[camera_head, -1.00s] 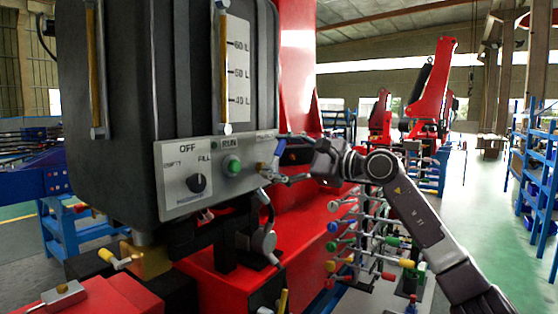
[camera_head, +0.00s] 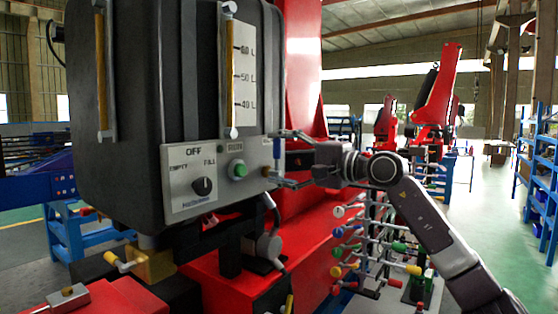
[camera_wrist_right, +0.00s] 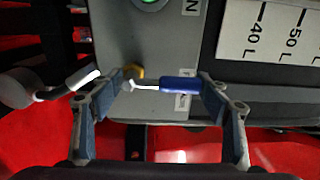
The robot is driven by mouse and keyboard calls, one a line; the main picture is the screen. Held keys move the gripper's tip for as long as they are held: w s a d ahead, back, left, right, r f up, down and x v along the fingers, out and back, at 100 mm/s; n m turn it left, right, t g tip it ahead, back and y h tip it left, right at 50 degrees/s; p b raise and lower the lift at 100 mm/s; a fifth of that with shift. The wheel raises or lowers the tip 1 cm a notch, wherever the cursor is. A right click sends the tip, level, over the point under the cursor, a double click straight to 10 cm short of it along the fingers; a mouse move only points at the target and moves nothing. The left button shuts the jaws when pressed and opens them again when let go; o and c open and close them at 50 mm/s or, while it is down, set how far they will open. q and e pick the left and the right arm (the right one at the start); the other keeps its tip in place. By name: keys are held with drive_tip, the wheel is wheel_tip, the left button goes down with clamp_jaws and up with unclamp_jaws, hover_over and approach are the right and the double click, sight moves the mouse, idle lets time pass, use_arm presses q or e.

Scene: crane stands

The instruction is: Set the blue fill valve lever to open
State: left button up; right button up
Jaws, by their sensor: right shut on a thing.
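The blue fill valve lever (camera_head: 277,149) stands about upright at the right edge of the grey control panel (camera_head: 218,182). In the right wrist view the blue lever (camera_wrist_right: 180,84) lies across between the fingers, its white stem running to a brass-coloured fitting (camera_wrist_right: 133,72). My right gripper (camera_head: 280,158) reaches in from the right, one finger above the lever and one below. My left gripper is not in view.
The panel has a black selector knob (camera_head: 203,186) and a green button (camera_head: 239,170), under a black tank (camera_head: 150,70). A yellow-handled lever (camera_head: 118,261) sits lower left. A rack of coloured levers (camera_head: 375,245) stands below my right arm. Open floor lies at right.

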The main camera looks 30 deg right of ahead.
drive_tip(key=shift+f, duration=0.15)
idle(0.3)
drive_tip(key=o, duration=1.7)
drive_tip(key=v, duration=1.2)
drive_tip(key=shift+a, duration=0.1)
